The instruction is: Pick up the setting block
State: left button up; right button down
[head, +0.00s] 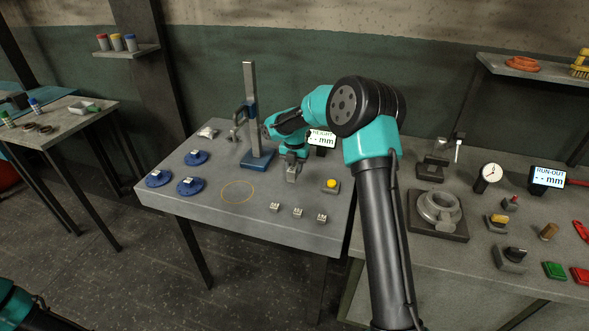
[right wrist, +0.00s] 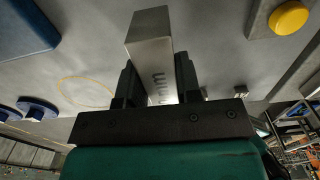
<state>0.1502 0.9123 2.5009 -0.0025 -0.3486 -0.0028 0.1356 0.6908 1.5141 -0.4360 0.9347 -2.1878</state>
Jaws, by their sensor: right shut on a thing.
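The setting block (right wrist: 152,62) is a plain grey metal bar with "mm" marked on its side. In the right wrist view it stands between the two dark fingers of my right gripper (right wrist: 157,88), which are shut on it. In the head view my right gripper (head: 292,162) points down over the back of the table, just right of the blue-based height stand. The lower end of the block (head: 293,177) shows small below the fingers; whether it touches the table I cannot tell. My left gripper is out of view.
The height stand (head: 250,100) rises close left of my gripper, with the height display (head: 322,140) behind right. A yellow button box (head: 331,186) is to the right. Several small metal blocks (head: 298,212) line the front. Blue discs (head: 159,179) lie left; a yellow ring (head: 238,182) marks clear tabletop.

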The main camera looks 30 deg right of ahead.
jog(key=s+a, duration=0.2)
jog(key=s, duration=0.2)
jog(key=s+a+r, duration=0.1)
jog(key=s+a, duration=0.2)
jog(key=s, duration=0.1)
jog(key=s+a, duration=0.3)
jog(key=s, duration=0.1)
jog(key=shift+s+r, duration=0.25)
jog(key=shift+s, duration=0.15)
